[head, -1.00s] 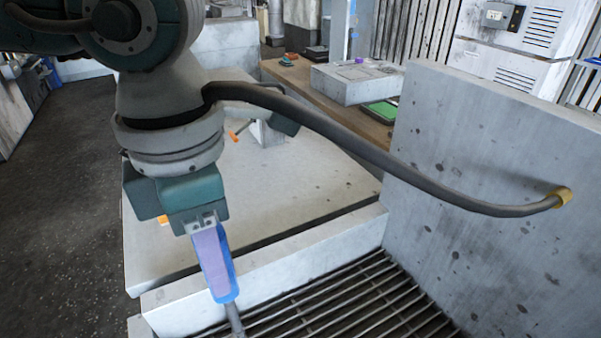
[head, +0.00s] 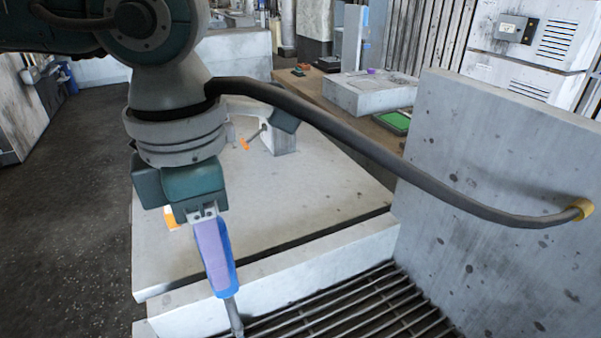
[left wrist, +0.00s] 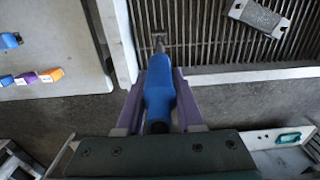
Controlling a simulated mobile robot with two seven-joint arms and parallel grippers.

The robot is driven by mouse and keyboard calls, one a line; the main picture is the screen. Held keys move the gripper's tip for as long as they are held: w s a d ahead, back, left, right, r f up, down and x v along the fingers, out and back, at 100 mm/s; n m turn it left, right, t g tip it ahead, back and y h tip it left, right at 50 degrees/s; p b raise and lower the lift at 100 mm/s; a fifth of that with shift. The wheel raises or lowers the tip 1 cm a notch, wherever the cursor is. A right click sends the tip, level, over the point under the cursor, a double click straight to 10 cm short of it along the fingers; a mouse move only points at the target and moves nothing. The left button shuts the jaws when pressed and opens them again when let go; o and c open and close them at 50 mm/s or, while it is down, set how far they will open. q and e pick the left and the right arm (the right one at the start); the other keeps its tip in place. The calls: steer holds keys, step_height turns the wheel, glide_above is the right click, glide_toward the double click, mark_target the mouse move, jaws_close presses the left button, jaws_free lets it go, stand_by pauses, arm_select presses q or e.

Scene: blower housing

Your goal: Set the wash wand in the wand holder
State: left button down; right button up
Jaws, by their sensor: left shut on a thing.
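The wash wand has a blue handle (head: 226,262) and a thin grey tube (head: 234,315) that points down toward the slatted grate. My left gripper (head: 214,258) is shut on the handle. In the left wrist view, the blue handle (left wrist: 159,92) sits between the purple fingers of my left gripper (left wrist: 160,100), with the tube's end over the near left part of the grate. The tube's lower end is cut off at the bottom of the head view. I cannot clearly make out the wand holder. My right gripper is not in view.
A slatted grate (head: 350,307) lies below, with a pale ledge (head: 285,268) beside it. A tall grey panel (head: 500,160) stands on the right. A dark hose (head: 400,172) runs from its yellow fitting to behind my arm. A metal plate (left wrist: 258,15) lies on the grate.

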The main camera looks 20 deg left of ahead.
mark_target(220, 294)
arm_select(q)
steer(key=shift+s+a+f+b, duration=0.1)
steer(key=shift+f+b, duration=1.5)
steer(key=shift+f, duration=0.15)
steer(key=shift+s+a+f+b, duration=0.1)
steer(key=shift+f+b, duration=1.45)
steer(key=shift+f, duration=0.15)
steer(key=shift+f, duration=0.2)
steer(key=shift+f+b, duration=1.35)
steer(key=shift+b, duration=0.2)
steer(key=shift+f+b, duration=1.05)
steer(key=shift+f, duration=0.05)
steer(key=shift+f+b, duration=0.85)
steer(key=shift+f, duration=0.15)
